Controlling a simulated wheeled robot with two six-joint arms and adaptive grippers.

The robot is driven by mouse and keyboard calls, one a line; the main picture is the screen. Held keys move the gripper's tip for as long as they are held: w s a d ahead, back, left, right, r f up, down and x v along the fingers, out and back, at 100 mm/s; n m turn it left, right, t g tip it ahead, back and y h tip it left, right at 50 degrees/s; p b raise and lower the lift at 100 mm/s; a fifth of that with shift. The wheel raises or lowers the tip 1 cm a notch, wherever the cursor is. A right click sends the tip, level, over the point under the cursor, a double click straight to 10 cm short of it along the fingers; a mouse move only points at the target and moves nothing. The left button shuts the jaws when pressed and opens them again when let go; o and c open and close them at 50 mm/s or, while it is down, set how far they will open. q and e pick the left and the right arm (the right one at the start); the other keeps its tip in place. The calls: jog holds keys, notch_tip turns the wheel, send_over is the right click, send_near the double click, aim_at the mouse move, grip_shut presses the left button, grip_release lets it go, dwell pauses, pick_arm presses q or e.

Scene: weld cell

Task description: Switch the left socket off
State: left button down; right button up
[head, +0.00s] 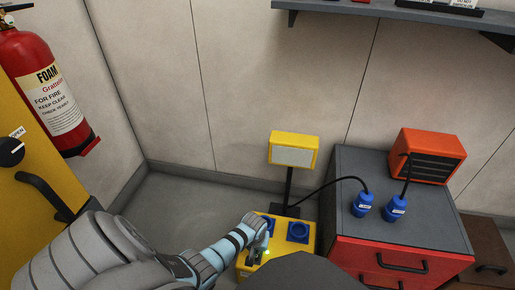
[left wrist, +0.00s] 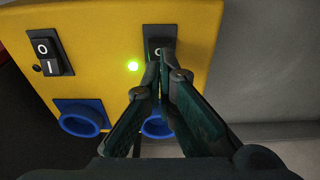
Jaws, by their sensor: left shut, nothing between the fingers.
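The yellow socket box (head: 244,268) stands low in front of the lamp post, with two blue sockets, the right one (head: 298,231) clear. My left gripper (head: 258,246) is over the box's left side, shut and empty. The left wrist view seems turned around relative to the head view. In it the fingertips (left wrist: 163,68) are at the black rocker switch (left wrist: 157,45), partly hiding it; contact is unclear. A green light (left wrist: 133,66) glows beside that switch. The other switch (left wrist: 50,50), marked O and I, has a dark light beside it. My right gripper is out of view.
A yellow work lamp (head: 292,152) stands behind the box. Two blue plugs (head: 362,204) (head: 396,209) and an orange heater (head: 430,158) are on the red cabinet (head: 400,261) to the right. A fire extinguisher (head: 38,95) hangs at left. Floor left of the box is clear.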

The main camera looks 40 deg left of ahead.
aim_at(257, 256)
pick_arm(q)
jog(key=shift+f, duration=1.4)
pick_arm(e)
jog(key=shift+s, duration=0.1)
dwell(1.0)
pick_arm(q)
jog(key=shift+r, duration=0.2)
notch_tip(257, 256, up, 3)
jog(key=p, duration=0.3)
jog(key=shift+p, duration=0.3)
notch_tip(257, 256, up, 3)
jog(key=p, duration=0.3)
jog(key=shift+r, duration=0.15)
jog(key=shift+r+p, duration=0.2)
jog(key=shift+p, duration=0.2)
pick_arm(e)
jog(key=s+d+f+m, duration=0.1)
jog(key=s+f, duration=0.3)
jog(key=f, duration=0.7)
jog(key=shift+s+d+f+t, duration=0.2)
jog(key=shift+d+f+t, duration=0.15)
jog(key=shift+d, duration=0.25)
